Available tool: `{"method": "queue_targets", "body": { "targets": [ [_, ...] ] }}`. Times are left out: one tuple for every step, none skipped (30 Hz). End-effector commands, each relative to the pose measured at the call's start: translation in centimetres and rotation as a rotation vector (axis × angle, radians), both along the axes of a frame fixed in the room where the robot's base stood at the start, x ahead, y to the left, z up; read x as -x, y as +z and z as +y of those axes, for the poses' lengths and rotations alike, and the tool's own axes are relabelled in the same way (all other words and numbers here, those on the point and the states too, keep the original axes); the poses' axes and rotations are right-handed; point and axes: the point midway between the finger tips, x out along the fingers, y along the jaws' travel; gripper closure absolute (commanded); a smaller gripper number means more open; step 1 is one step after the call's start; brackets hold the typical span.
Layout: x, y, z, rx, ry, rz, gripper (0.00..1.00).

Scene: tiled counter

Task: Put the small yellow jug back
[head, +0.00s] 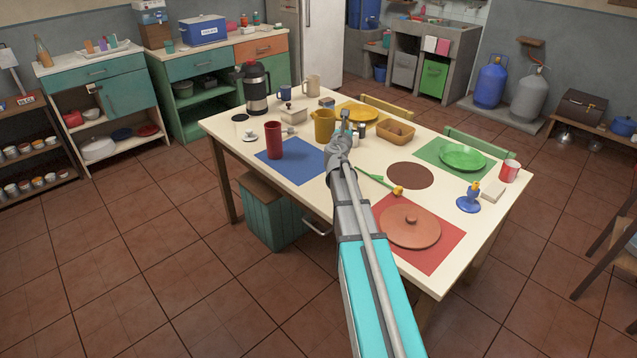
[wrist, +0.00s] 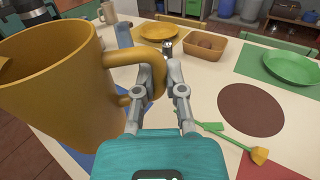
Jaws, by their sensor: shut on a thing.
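The small yellow jug (head: 323,126) is upright near the middle of the table, left of my gripper (head: 342,133) in the head view. In the wrist view the jug (wrist: 60,85) fills the left side, its mouth up and its handle (wrist: 152,62) towards the right. My gripper (wrist: 160,95) is shut on the handle, one finger on each side.
A red cup (head: 275,141) stands on the blue mat left of the jug. A yellow plate (head: 357,112) and brown basket (head: 396,131) lie behind. A brown round mat (head: 410,175) and green-stemmed flower (head: 378,182) lie to the right. A black flask (head: 254,88) stands back left.

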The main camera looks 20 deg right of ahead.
Motion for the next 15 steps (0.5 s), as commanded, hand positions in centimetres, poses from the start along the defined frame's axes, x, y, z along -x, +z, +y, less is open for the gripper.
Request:
{"method": "queue_targets", "body": {
  "targets": [
    [0.7,-1.8,1.0,0.000,0.004,0.000,1.00],
    [0.9,-2.2,1.5,0.000,0.005,0.000,1.00],
    [1.2,-2.9,2.0,0.001,0.007,0.001,1.00],
    [1.4,-3.3,2.5,0.001,0.009,0.001,1.00],
    [1.6,-3.7,2.9,0.001,0.011,0.001,1.00],
    [1.9,-4.3,3.5,0.001,0.013,0.001,1.00],
    [2.1,-4.7,3.8,0.001,0.015,0.000,1.00],
    [2.3,-5.0,4.2,0.002,0.016,0.001,1.00],
    [2.5,-5.4,4.5,0.002,0.017,0.001,1.00],
    [2.7,-5.7,4.8,0.002,0.017,0.001,1.00],
    [2.8,-5.9,5.0,0.002,0.018,0.001,1.00],
    [2.9,-6.2,5.3,0.002,0.019,0.001,1.00],
    [3.0,-6.3,5.5,0.002,0.020,0.001,1.00],
    [3.1,-6.5,5.7,0.002,0.021,0.001,1.00],
    [3.2,-6.6,5.9,0.002,0.021,0.001,1.00]
  ]
}}
